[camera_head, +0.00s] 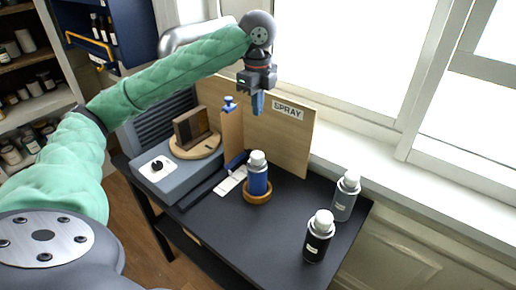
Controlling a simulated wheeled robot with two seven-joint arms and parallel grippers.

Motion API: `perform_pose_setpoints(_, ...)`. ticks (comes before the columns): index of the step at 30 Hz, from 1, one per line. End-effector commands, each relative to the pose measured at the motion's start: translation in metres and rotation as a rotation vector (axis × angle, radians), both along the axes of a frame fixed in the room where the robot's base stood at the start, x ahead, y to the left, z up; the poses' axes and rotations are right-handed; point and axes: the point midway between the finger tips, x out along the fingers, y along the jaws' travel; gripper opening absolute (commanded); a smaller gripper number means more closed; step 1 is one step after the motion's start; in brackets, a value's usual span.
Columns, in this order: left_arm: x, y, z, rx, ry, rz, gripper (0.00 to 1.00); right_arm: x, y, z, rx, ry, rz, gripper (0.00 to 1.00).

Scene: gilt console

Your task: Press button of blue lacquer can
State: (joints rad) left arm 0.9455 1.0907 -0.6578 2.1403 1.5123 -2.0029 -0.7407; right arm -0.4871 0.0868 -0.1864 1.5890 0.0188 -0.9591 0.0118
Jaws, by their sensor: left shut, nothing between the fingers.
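The blue lacquer can (257,180) stands upright on a round wooden base (257,197) on the dark table. It has a white cap or button (257,158) on top. My left gripper (258,108) is shut and empty, pointing down. In the picture it sits above the can, apart from it, in front of the wooden board marked SPRAY (290,135). My right gripper is not in view.
A grey can (344,198) and a black can (317,240) stand on the dark table (260,245) to the right. A grey machine (165,180) with a wooden disc stands left. A blue clamp (230,103) tops an upright wooden piece. A windowsill (400,170) lies behind.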

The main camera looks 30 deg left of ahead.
Motion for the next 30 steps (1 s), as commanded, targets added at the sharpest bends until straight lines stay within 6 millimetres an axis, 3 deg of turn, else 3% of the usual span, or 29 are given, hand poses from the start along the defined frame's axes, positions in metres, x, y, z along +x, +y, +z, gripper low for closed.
perform_pose_setpoints(8, 0.000, 0.000, -0.001, 0.000, 0.000, 0.000, 0.00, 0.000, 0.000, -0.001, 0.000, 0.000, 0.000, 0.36)
perform_pose_setpoints(14, 0.000, 0.000, -0.013, 0.000, 0.004, 0.001, 0.00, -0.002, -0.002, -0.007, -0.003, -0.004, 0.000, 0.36)
perform_pose_setpoints(30, -0.001, 0.000, -0.099, 0.000, 0.004, 0.000, 0.00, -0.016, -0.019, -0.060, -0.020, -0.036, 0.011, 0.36)
